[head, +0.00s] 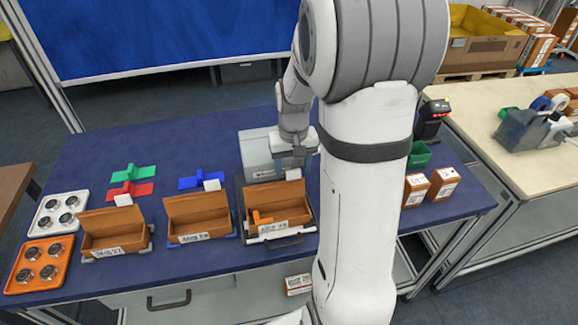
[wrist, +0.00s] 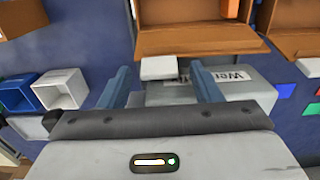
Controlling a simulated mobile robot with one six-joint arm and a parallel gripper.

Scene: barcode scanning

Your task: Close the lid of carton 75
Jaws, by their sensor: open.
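Three open brown cartons stand in a row on the blue table: a left one (head: 114,243), a middle one (head: 198,229) and a right one (head: 285,228). Their labels are too small to read surely, so I cannot tell which is carton 75. The right carton holds an orange insert (head: 261,217), and its lid (head: 276,196) stands raised at the back. My gripper (head: 297,158) is above and behind that lid. In the wrist view, my open gripper (wrist: 160,75) has its blue fingers on either side of a white tab (wrist: 158,68) by a brown lid (wrist: 197,40); contact is unclear.
A grey box (head: 257,150) stands behind the right carton, close to my gripper. Green (head: 133,173), red (head: 128,190) and blue (head: 200,182) dividers lie behind the other cartons. White (head: 58,213) and orange (head: 40,264) trays sit at the left. Two closed cartons (head: 428,187) stand right.

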